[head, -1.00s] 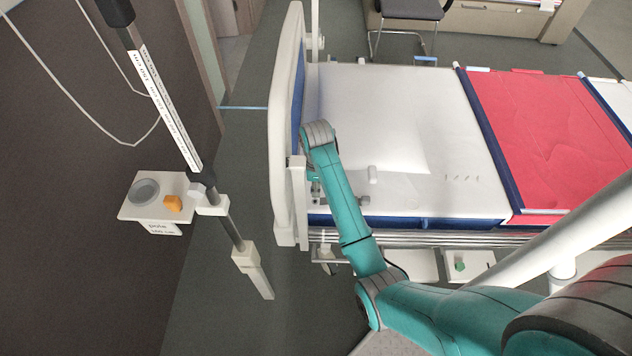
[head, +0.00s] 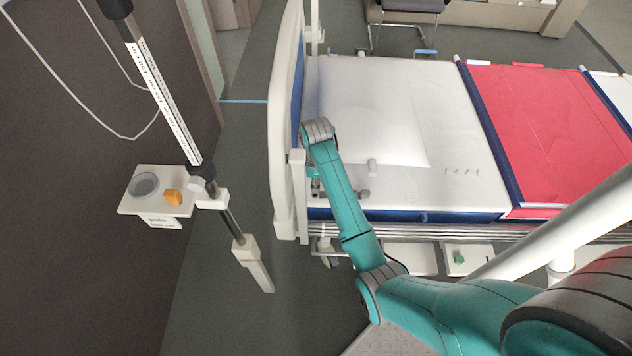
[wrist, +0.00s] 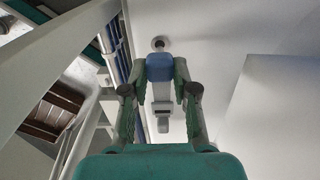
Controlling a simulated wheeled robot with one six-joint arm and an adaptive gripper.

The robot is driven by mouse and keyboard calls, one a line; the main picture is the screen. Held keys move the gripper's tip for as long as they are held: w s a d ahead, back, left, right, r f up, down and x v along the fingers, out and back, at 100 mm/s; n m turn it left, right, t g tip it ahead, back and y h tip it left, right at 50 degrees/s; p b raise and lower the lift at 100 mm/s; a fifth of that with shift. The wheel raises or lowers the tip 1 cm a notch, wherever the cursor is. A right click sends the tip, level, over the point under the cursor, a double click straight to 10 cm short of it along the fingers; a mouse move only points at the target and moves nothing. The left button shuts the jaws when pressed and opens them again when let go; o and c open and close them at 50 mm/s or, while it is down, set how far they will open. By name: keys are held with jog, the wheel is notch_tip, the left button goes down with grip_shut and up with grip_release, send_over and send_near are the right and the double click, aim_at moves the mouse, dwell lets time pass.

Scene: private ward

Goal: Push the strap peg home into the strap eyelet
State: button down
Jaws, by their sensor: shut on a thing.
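In the wrist view my gripper (wrist: 160,72) is shut on a blue block, which I take to be the strap peg (wrist: 160,66). Just beyond its far end, a small round ring with a dark centre, likely the strap eyelet (wrist: 158,42), sits against a white surface. The peg's tip is hidden, so I cannot tell whether it is inside the ring or short of it. A pale slotted piece (wrist: 163,117) shows between the fingers. In the head view my gripper (head: 316,187) is small and mostly covered by my arm, near the bed's head end.
The bed's headboard (head: 283,125) stands close left of my arm. A side rail (head: 420,231) runs along the near edge. A pole shelf (head: 135,203) holds an orange item (head: 172,197).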

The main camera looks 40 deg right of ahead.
aim_at(316, 195)
jog(key=shift+f, duration=2.1)
jog(key=c, duration=0.8)
grip_release()
